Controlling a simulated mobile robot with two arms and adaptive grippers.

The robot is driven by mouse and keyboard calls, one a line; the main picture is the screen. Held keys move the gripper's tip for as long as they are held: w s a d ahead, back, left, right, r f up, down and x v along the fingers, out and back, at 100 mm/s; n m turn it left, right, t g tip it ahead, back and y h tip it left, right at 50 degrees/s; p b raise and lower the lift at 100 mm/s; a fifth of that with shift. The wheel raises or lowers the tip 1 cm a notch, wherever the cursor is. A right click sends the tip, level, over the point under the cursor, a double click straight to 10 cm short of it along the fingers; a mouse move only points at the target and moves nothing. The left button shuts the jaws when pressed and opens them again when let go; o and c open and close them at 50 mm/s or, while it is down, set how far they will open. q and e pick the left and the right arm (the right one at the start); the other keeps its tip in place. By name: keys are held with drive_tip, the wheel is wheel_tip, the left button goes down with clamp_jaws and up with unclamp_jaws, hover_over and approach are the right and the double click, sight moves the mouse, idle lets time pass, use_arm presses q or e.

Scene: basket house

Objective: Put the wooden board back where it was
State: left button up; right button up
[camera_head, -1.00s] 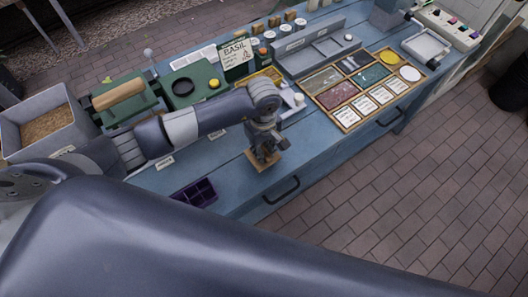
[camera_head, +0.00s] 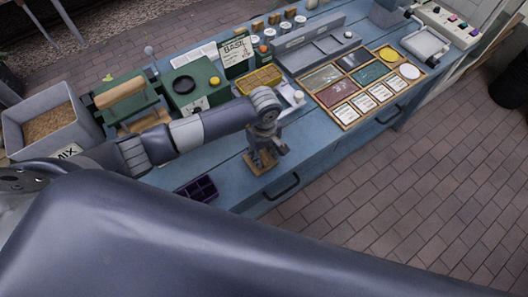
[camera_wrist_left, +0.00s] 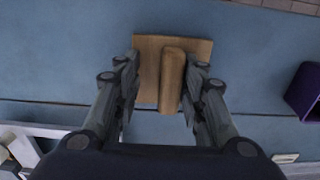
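The wooden board (camera_head: 259,167), a small light-brown plate with a raised block handle (camera_wrist_left: 172,80), lies on the blue bench near its front edge. My left gripper (camera_head: 262,158) is right above it, pointing down. In the left wrist view the board's plate (camera_wrist_left: 148,72) shows between the fingers of my left gripper (camera_wrist_left: 162,68). The fingers stand on either side of the handle, with a clear gap on the left and a narrow one on the right. The gripper is open. My right gripper is not in view.
A dark purple divided tray (camera_head: 197,190) sits left of the board. A framed sample tray (camera_head: 345,113) lies to the right. Green devices (camera_head: 193,84), a yellow tray (camera_head: 260,80) and a grey mix bin (camera_head: 25,108) stand behind. A drawer handle (camera_head: 283,187) is on the bench front.

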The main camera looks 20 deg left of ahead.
use_arm(q)
drive_tip(key=shift+r+p, duration=0.2)
drive_tip(key=shift+p, duration=0.1)
drive_tip(key=shift+w+r+b, duration=0.1)
drive_tip(key=shift+r+b, duration=0.3)
wheel_tip(320, 180, up, 11)
drive_tip(key=b, duration=0.3)
